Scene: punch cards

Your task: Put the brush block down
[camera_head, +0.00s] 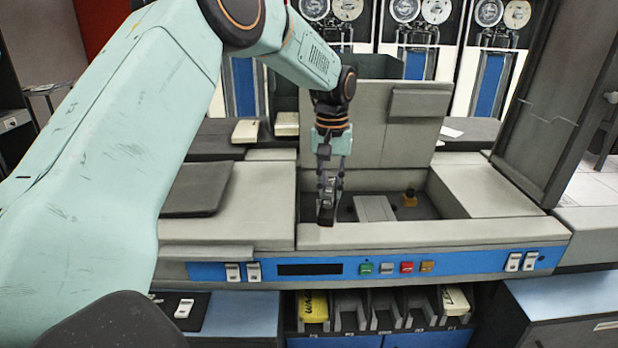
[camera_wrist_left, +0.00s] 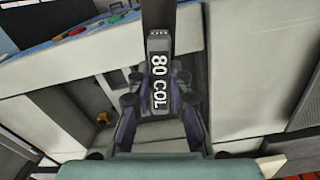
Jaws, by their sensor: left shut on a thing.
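The brush block (camera_head: 327,213) is a small dark block, held over the open bay (camera_head: 412,212) of the grey machine, close to its front edge. In the left wrist view the block (camera_wrist_left: 160,75) shows white lettering "80 COL" and lies between the fingers. My left gripper (camera_head: 330,188) points down and is shut on the block; it also shows in the left wrist view (camera_wrist_left: 160,108). Whether the block touches the bay's edge or floor is unclear. My right gripper is not in view.
A raised cover (camera_head: 360,125) stands behind the bay. Inside the bay are a pale raised block (camera_head: 375,208) and a small orange-brown part (camera_head: 409,198). A blue panel (camera_head: 455,262) with coloured buttons runs along the front. Card slots (camera_head: 383,310) lie below it.

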